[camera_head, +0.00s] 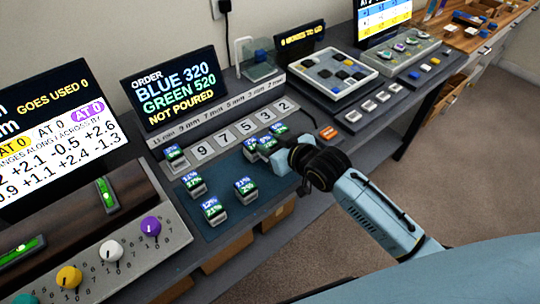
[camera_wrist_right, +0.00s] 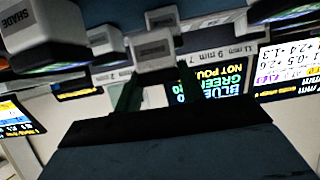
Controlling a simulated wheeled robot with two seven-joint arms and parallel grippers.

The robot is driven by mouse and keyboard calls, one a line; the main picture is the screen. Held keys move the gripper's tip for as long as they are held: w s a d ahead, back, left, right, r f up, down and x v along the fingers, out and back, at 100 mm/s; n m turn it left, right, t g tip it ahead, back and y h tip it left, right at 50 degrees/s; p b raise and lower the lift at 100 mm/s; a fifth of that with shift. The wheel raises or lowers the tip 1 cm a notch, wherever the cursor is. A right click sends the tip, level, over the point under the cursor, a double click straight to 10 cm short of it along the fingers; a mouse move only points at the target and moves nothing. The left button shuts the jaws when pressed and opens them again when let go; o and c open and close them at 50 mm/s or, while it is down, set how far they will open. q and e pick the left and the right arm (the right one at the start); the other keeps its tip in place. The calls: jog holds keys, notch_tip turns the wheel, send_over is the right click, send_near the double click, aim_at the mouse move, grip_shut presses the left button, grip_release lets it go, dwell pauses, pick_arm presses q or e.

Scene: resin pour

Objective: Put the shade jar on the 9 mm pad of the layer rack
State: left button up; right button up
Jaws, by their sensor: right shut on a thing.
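My right gripper (camera_head: 279,158) is at the right end of the teal mat, low, beside a cluster of shade jars. In the right wrist view it is shut on a white shade jar (camera_wrist_right: 153,50), between its two dark green fingers. In the head view the gripper partly hides the cluster, so I cannot tell whether the held jar touches the mat. The layer rack (camera_head: 213,144) stands behind the mat, with numbered pads in a row. Its 9 mm pad (camera_head: 201,152) is bare. A jar (camera_head: 173,155) sits at the rack's left end. My left gripper is not in view.
Other jars stand on the mat, including one at the front (camera_head: 214,209) and one at the middle (camera_head: 246,190). A grey panel with coloured knobs (camera_head: 130,246) is at the left. The order screen (camera_head: 176,86) stands behind the rack. An orange block (camera_head: 328,133) lies at the right.

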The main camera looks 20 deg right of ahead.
notch_tip(320, 180, down, 4)
jog(key=shift+r+b, duration=0.25)
jog(key=shift+b, duration=0.2)
jog(key=shift+f, duration=0.1)
jog(key=o, duration=0.9)
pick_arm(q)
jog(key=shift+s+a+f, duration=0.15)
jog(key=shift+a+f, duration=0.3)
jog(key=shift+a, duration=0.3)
pick_arm(e)
jog(key=shift+o, duration=0.6)
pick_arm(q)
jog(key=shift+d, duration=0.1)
